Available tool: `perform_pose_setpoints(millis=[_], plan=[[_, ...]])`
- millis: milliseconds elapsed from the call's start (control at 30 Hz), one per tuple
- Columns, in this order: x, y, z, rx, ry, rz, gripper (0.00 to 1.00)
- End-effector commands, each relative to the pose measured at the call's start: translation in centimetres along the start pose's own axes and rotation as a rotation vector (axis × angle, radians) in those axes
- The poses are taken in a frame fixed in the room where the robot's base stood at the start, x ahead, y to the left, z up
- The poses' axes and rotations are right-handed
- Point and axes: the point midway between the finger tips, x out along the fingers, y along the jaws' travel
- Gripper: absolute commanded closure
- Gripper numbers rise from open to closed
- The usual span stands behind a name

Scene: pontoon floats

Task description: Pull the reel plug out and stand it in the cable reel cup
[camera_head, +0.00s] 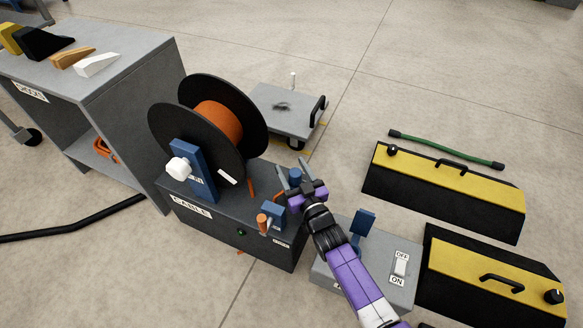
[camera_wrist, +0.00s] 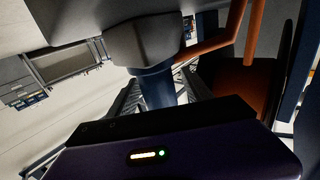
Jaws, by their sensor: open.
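The cable reel stands on a dark grey box (camera_head: 250,243) marked CABLE, with an orange drum (camera_head: 217,122) between black flanges. A short blue cylinder (camera_head: 296,174) is at the box's right end. My gripper (camera_head: 292,175) is open there, its fingers either side of the cylinder. The wrist view shows a blue cylinder (camera_wrist: 156,88) under a wider dark grey body (camera_wrist: 146,42) between the fingers; contact is unclear. An orange bar or cable (camera_wrist: 208,45) runs beside it. A blue block (camera_head: 273,210) with an orange cylinder (camera_head: 262,221) is nearer the front. I cannot tell which is plug or cup.
A grey switch box (camera_head: 375,285) with a blue lever (camera_head: 362,225) stands right of the reel box, under my arm. Yellow-and-black ramps (camera_head: 450,180) lie at the right. A grey cart (camera_head: 282,112) is behind, a grey bench (camera_head: 115,75) at left.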

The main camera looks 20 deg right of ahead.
Motion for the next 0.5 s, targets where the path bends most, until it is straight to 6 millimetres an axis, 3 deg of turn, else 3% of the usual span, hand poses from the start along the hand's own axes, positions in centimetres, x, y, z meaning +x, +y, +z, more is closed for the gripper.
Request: perform_pose_setpoints(millis=[300, 500], plan=[[-4.9, 0.0, -0.4, 0.001, -0.002, 0.001, 0.41], [-7.0, 0.0, -0.2, 0.001, -0.001, 0.001, 0.41]])
